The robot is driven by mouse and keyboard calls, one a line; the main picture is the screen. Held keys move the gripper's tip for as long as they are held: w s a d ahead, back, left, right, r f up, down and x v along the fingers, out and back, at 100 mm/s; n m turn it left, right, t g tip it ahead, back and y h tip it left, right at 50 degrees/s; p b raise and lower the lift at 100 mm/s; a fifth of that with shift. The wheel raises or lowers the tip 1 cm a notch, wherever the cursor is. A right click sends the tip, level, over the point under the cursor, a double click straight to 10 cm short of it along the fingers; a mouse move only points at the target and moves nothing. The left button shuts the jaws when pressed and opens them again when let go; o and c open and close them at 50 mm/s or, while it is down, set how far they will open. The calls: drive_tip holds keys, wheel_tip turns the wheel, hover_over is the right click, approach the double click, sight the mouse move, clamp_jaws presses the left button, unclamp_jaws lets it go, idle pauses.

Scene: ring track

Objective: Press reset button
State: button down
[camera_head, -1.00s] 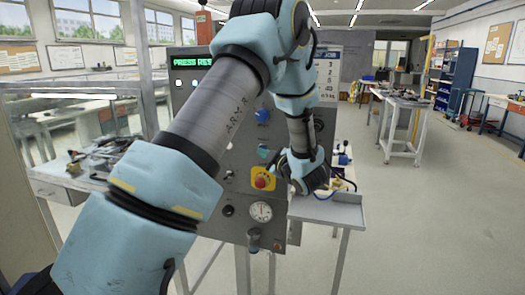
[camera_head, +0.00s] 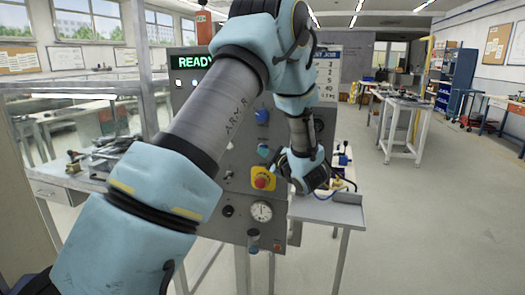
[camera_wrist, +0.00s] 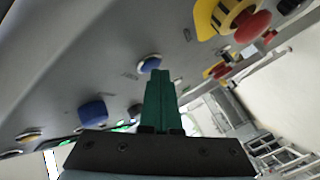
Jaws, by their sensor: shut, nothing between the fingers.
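A grey control panel (camera_head: 240,205) stands upright in the head view, partly hidden by my arm. Its green-lit display (camera_head: 195,62) shows "READY". In the wrist view, a round blue button (camera_wrist: 148,64) with a pale rim sits on the panel; its label is unreadable. My gripper (camera_wrist: 160,75) has its green fingers shut together and empty. Their tips overlap the button's lower right edge in the wrist view; I cannot tell whether they touch it.
A red emergency stop on a yellow base (camera_head: 262,178) is close below; it also shows in the wrist view (camera_wrist: 250,25). A blue knob (camera_wrist: 92,110) and a gauge (camera_head: 261,211) are on the panel. A small metal table (camera_head: 335,210) stands right.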

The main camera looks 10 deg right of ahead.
drive_tip(key=shift+s+a, duration=0.35)
drive_tip(key=shift+s, duration=0.2)
drive_tip(key=shift+s+a+b, duration=0.3)
drive_tip(key=shift+s+a, duration=0.1)
drive_tip(key=shift+s, duration=0.35)
drive_tip(key=shift+s+a+b, duration=0.35)
drive_tip(key=shift+s+a, duration=0.05)
drive_tip(key=shift+s, duration=0.3)
drive_tip(key=shift+s+a+b, duration=0.3)
drive_tip(key=shift+s+a, duration=0.1)
drive_tip(key=shift+s, duration=0.35)
drive_tip(key=a+f+m+g+h, duration=0.4)
drive_tip(key=a+m+g+h, duration=0.2)
drive_tip(key=m, duration=0.2)
drive_tip(key=s+a+f+m+g, duration=0.1)
drive_tip(key=s+a+m+g, duration=0.2)
drive_tip(key=s+a, duration=0.4)
drive_tip(key=s+a+f+m+g, duration=0.1)
drive_tip(key=s+a+m+g, duration=0.2)
drive_tip(key=s, duration=1)
drive_tip(key=a+g, duration=0.2)
drive_tip(key=a, duration=0.3)
drive_tip(key=shift+f+g+y, duration=0.15)
drive_tip(key=shift+g+y, duration=0.25)
